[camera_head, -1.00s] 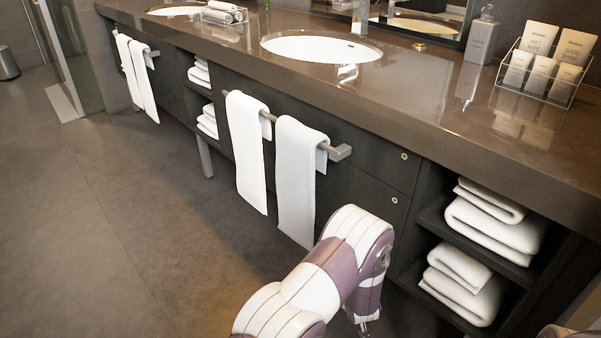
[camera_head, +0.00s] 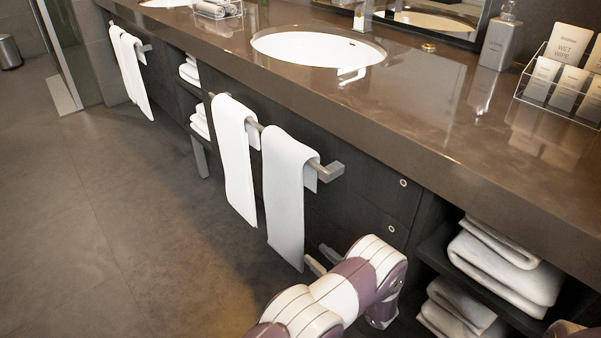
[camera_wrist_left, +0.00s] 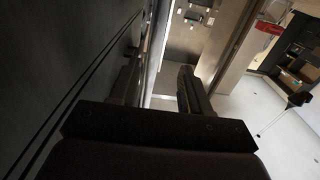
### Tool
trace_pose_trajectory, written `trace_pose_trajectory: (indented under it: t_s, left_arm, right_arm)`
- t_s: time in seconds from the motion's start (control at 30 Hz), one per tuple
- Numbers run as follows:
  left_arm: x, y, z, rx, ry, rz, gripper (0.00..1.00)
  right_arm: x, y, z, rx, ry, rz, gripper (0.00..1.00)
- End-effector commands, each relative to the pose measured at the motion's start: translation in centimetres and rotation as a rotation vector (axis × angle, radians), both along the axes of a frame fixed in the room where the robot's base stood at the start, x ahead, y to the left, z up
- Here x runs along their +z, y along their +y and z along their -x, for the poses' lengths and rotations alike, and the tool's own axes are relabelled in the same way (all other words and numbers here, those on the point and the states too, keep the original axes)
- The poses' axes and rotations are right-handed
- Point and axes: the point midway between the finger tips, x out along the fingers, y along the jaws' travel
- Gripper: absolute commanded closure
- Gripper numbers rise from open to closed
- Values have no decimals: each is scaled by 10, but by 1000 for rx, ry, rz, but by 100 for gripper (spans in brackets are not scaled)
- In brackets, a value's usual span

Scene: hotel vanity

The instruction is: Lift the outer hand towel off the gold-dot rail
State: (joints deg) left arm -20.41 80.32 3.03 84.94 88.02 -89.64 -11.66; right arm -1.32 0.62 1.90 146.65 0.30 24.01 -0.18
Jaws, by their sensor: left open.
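Two white hand towels hang side by side over the nearer metal rail on the dark vanity front: the right towel (camera_head: 284,200) near the rail's right end and the left towel (camera_head: 236,160). A small gold dot (camera_head: 429,47) sits on the counter behind this rail (camera_head: 329,172). My left gripper (camera_head: 318,257) is low at the vanity front, just right of the right towel's lower end and below the rail. Its fingers are apart. In the left wrist view the open gripper (camera_wrist_left: 160,88) has nothing between its fingers, and no towel shows. My right gripper is out of view.
A farther rail (camera_head: 147,48) at the left holds more white towels (camera_head: 132,70). Open shelves with folded towels (camera_head: 505,265) lie right of my left arm. The brown counter (camera_head: 420,120) overhangs the rail. Floor in front is clear.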

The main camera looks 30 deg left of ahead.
Motion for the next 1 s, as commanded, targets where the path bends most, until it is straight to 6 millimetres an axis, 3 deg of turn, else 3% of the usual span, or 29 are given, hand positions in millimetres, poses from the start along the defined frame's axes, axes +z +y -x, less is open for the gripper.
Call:
trace_pose_trajectory:
  t_s: [0.3,0.7,0.97,1.0]
  left_arm:
    - [-4,56,-22,4,0,0,53]
    - [-5,110,-51,2,-1,0,53]
    - [-2,115,-53,-1,1,1,53]
    - [-2,115,-53,-1,1,1,60]
  right_arm:
    - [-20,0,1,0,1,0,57]
    - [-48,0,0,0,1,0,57]
    - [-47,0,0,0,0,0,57]
    - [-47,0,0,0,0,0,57]
